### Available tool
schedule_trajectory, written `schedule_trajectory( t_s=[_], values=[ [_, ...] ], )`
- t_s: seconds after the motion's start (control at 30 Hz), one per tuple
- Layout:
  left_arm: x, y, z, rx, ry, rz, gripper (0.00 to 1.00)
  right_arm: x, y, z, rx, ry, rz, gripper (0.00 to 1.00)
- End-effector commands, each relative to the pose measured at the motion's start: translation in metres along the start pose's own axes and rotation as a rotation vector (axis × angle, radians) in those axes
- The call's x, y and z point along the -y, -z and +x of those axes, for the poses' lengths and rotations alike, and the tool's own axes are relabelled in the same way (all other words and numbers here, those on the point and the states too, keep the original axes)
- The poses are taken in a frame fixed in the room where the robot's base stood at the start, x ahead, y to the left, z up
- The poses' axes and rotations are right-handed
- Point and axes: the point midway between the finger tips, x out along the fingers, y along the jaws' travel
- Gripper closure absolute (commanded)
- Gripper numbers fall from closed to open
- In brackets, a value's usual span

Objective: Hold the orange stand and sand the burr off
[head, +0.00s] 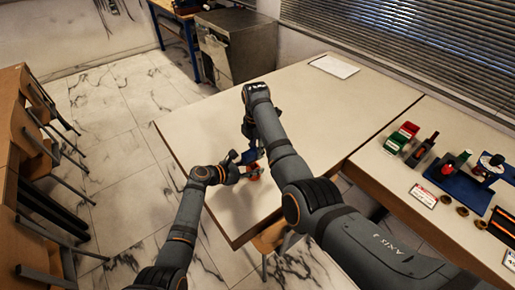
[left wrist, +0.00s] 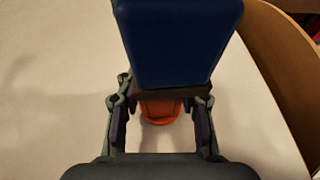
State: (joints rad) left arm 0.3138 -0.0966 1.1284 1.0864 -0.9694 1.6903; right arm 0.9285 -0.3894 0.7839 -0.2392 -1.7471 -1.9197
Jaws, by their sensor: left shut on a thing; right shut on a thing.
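The orange stand (head: 253,173) is on the near part of the large pale table. My left gripper (head: 236,172) is shut on it from the left. In the left wrist view the orange stand (left wrist: 160,108) shows between the two fingers of my left gripper (left wrist: 160,118). A blue sanding block (head: 249,157) is in my right gripper (head: 250,146), which reaches down from above. In the left wrist view the blue block (left wrist: 180,40), with a brown underside, covers the top of the stand. I cannot tell whether they touch. The burr is hidden.
The large table (head: 330,95) is mostly bare, with a white sheet (head: 334,66) at its far edge. A side bench at the right carries green and red boxes (head: 402,137), bottles and a blue rig (head: 460,184). A chair (head: 270,238) stands at the near edge.

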Motion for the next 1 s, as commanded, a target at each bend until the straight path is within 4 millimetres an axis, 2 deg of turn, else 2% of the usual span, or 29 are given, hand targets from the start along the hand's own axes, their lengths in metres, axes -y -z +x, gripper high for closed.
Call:
schedule_trajectory(
  t_s=[0.03, 0.1, 0.6, 1.0],
  values=[
    [-0.001, -0.003, 0.000, 0.006, -0.001, 0.001, 0.97, 0.001, 0.007, 0.005, -0.012, 0.007, -0.008, 1.00],
    [-0.001, -0.003, 0.001, 0.006, -0.001, 0.001, 0.97, 0.001, 0.007, 0.005, -0.013, 0.008, -0.009, 1.00],
    [-0.001, -0.004, 0.001, 0.007, -0.001, 0.002, 0.97, 0.001, -0.025, 0.005, -0.007, 0.008, -0.004, 1.00],
    [-0.001, -0.004, 0.000, 0.007, -0.002, 0.002, 0.97, 0.001, -0.029, 0.004, -0.005, 0.007, -0.003, 1.00]
  ],
)
